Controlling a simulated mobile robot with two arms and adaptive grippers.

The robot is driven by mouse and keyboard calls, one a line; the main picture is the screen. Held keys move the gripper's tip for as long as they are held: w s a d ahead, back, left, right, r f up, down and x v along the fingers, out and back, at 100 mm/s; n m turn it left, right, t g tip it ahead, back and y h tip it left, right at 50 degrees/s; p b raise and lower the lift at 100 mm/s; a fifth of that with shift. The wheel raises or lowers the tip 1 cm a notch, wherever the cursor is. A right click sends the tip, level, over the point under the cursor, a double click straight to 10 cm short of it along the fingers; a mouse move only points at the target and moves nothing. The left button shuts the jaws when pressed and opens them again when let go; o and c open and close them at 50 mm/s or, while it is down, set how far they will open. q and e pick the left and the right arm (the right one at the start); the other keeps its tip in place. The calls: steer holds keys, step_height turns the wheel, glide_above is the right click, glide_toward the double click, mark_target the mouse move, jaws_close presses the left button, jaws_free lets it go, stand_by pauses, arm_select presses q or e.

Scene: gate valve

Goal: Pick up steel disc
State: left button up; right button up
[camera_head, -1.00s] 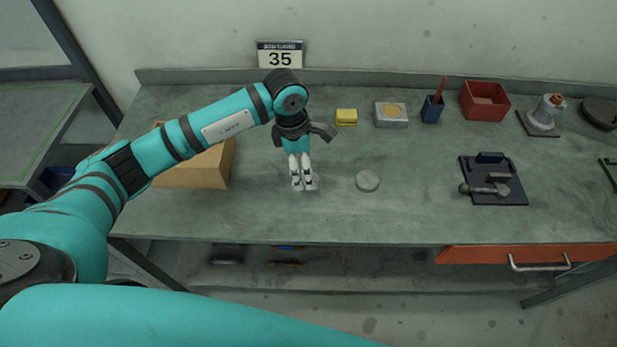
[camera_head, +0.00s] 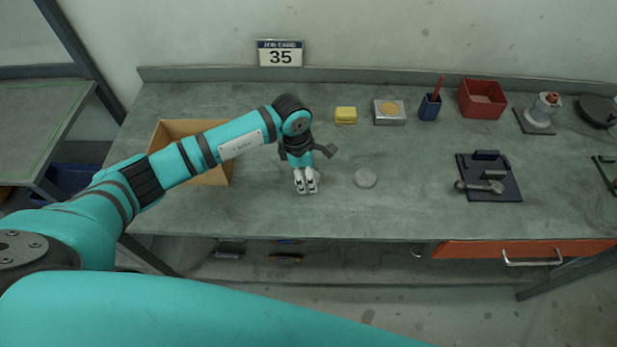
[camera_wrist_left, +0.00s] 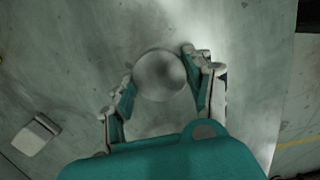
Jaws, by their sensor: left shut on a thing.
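The steel disc (camera_wrist_left: 160,75) is a round, shiny grey piece between the two fingers of my left gripper (camera_wrist_left: 158,67) in the left wrist view. The fingers meet its opposite edges, and the gripper is shut on it. In the head view the left gripper (camera_head: 306,187) points down over the middle of the bench, and the held disc is hard to make out behind the fingers. I cannot tell how high it is above the bench. My right gripper is not in view.
An open cardboard box (camera_head: 190,128) stands left, partly behind my arm. Along the back are a yellow block (camera_head: 346,116), a grey square pad (camera_head: 389,113), a blue cup (camera_head: 429,108) and a red bin (camera_head: 482,99). A dark fixture (camera_head: 490,177) lies right. The bench front is clear.

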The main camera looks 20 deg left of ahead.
arm_select(q)
steer(key=c, duration=0.7)
steer(key=shift+r, duration=0.1)
steer(key=shift+w+r, duration=0.1)
